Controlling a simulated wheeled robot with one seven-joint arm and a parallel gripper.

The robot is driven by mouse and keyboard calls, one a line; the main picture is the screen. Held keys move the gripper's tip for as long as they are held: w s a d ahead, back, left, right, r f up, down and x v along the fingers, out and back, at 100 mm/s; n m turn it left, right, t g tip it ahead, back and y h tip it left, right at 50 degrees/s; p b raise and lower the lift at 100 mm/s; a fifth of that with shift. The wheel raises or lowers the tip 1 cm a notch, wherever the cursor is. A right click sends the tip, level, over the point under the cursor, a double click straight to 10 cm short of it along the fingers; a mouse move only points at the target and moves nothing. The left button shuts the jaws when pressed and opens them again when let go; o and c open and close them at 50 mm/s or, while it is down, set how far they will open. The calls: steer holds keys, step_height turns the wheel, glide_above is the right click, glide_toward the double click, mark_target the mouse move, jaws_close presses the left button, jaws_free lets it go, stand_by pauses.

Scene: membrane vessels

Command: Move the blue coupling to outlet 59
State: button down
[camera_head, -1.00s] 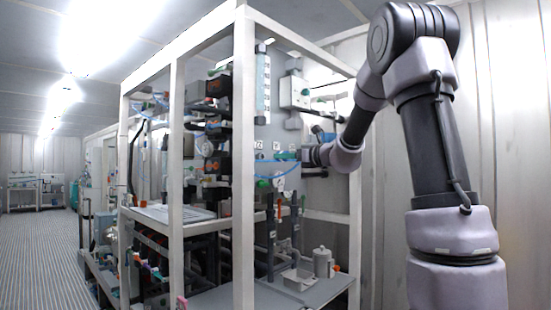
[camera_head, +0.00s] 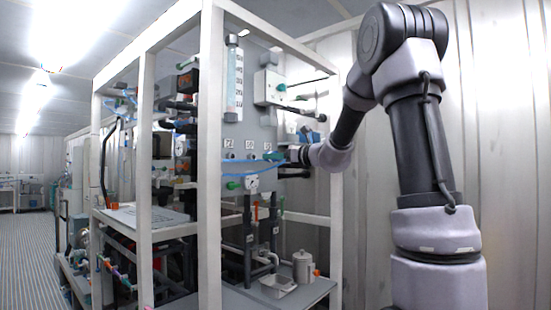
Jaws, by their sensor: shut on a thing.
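My gripper (camera_head: 283,157) is at the equipment panel (camera_head: 262,122), shut on a small piece that I take for the blue coupling (camera_head: 272,156). It looks teal at this size. A thin blue hose (camera_head: 245,176) runs left from near the gripper across the panel front. Small numbered labels (camera_head: 250,143) sit in a row on the panel, just left of and above the gripper. Their digits are too small to read, so I cannot tell which outlet is 59. The jaws are small, and I cannot tell whether the piece touches the panel.
A white frame post (camera_head: 210,170) stands in front of the panel on the left. A pressure gauge (camera_head: 252,184) and a green fitting (camera_head: 233,185) are below the labels. A white jug (camera_head: 302,266) and a tray (camera_head: 278,286) stand on the lower shelf (camera_head: 235,300).

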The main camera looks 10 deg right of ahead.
mark_target(254, 157)
steer(key=shift+x, duration=2.6)
steer(key=shift+w+a, duration=0.35)
steer(key=shift+w, duration=0.05)
steer(key=shift+c, duration=1.7)
jaws_free()
steer(key=v, duration=1)
steer(key=shift+s+d, duration=0.2)
steer(key=shift+s, duration=0.1)
